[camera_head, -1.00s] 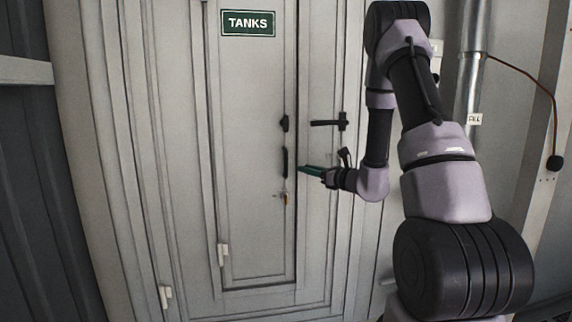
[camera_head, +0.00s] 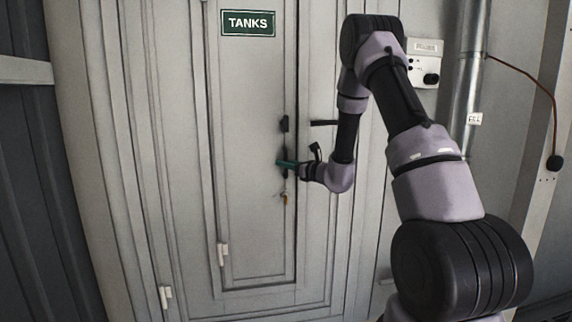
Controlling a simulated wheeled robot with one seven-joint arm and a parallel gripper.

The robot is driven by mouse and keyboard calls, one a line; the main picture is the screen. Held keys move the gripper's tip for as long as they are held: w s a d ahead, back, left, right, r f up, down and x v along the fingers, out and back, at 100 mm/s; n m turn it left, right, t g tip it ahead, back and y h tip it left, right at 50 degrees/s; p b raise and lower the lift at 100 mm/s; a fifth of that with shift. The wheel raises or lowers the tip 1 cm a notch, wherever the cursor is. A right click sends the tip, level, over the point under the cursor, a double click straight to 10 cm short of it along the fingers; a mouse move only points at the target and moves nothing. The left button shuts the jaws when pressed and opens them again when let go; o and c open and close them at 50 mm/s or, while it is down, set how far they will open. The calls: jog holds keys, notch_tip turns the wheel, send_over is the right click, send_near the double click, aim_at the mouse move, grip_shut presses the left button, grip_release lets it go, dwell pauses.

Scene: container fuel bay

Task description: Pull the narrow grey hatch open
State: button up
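The narrow grey hatch (camera_head: 249,210) carries a green TANKS sign (camera_head: 248,23) and looks shut in its frame. Its hinges (camera_head: 222,254) are on the left side. A dark vertical handle (camera_head: 285,172) sits near its right edge, with a dark latch piece (camera_head: 285,124) above and a key in a lock (camera_head: 284,198) below. The fingers hide part of the handle. I cannot tell whether they are closed on it.
The hatch is set in a larger grey door with a dark lever (camera_head: 322,122) right of the hatch, partly hidden by my arm. A control box (camera_head: 424,64) and a metal pipe (camera_head: 469,90) are on the right. The space left of the hatch is clear.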

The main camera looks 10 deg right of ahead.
grip_shut()
dwell(1.4)
